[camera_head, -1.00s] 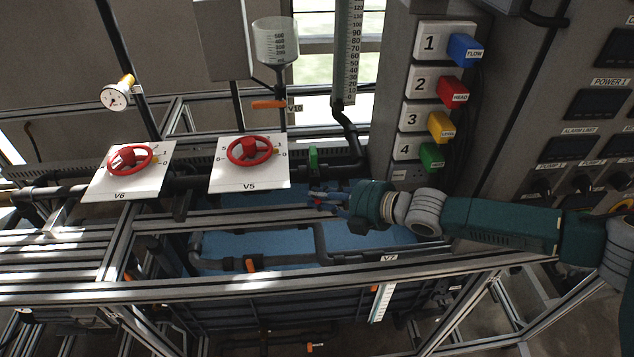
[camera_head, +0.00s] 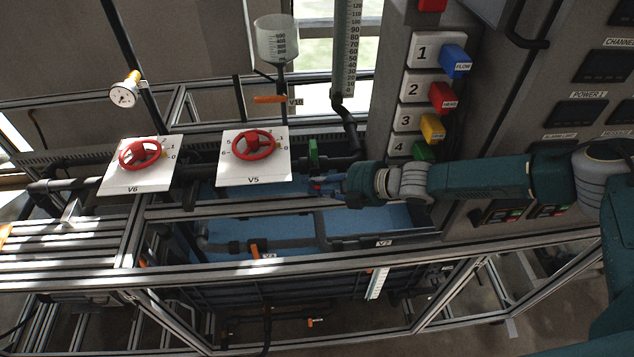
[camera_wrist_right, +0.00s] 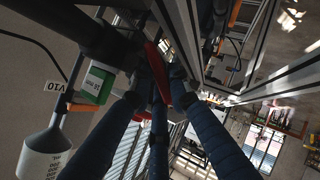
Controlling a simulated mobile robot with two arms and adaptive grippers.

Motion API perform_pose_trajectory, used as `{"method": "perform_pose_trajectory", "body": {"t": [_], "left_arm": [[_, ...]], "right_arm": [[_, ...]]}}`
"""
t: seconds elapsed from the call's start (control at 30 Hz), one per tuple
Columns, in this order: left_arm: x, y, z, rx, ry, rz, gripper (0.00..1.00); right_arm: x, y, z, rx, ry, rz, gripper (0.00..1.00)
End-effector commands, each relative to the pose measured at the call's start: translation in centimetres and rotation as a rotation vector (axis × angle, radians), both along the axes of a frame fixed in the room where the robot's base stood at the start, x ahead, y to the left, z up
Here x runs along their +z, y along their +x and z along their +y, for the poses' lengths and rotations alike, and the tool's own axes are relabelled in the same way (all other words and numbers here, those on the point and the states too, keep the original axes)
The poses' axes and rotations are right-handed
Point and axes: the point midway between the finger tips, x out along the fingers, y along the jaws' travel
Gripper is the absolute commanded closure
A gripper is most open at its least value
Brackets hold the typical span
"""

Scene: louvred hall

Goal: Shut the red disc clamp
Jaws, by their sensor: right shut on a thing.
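The red disc clamp (camera_wrist_right: 158,72) shows in the right wrist view as a narrow red strip seen nearly edge-on, between my blue fingers. My right gripper (camera_head: 325,186) is shut on it, beside the dark pipe and just below a green part (camera_head: 313,153) in the head view. In the wrist view the fingers of the right gripper (camera_wrist_right: 160,85) close around the disc from both sides. Much of the clamp is hidden by the fingers, so I cannot tell its exact angle. My left gripper is not in view.
Red handwheels V5 (camera_head: 254,144) and V6 (camera_head: 143,154) sit on white plates to the left. A numbered panel (camera_head: 424,52) with coloured tags stands close above my right arm. A metal rail (camera_head: 320,255) runs in front. A green-and-white tag (camera_wrist_right: 95,83) hangs near the fingers.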

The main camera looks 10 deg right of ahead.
Motion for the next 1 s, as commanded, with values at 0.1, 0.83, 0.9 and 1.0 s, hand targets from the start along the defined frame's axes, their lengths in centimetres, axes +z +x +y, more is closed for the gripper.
{"method": "perform_pose_trajectory", "body": {"t": [0.1, 0.83, 0.9, 1.0], "left_arm": [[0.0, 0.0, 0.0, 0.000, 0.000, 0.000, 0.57], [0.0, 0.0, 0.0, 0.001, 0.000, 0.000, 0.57], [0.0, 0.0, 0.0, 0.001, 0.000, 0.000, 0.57], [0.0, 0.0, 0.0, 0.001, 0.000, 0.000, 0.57]], "right_arm": [[0.1, 0.0, 0.0, 0.001, 0.002, -0.001, 0.75], [6.9, 0.1, 0.1, 0.002, 0.000, -0.007, 0.73], [8.0, 0.1, 0.0, 0.002, -0.001, -0.006, 0.73], [9.1, 0.1, 0.0, 0.002, 0.000, -0.004, 0.73]]}}
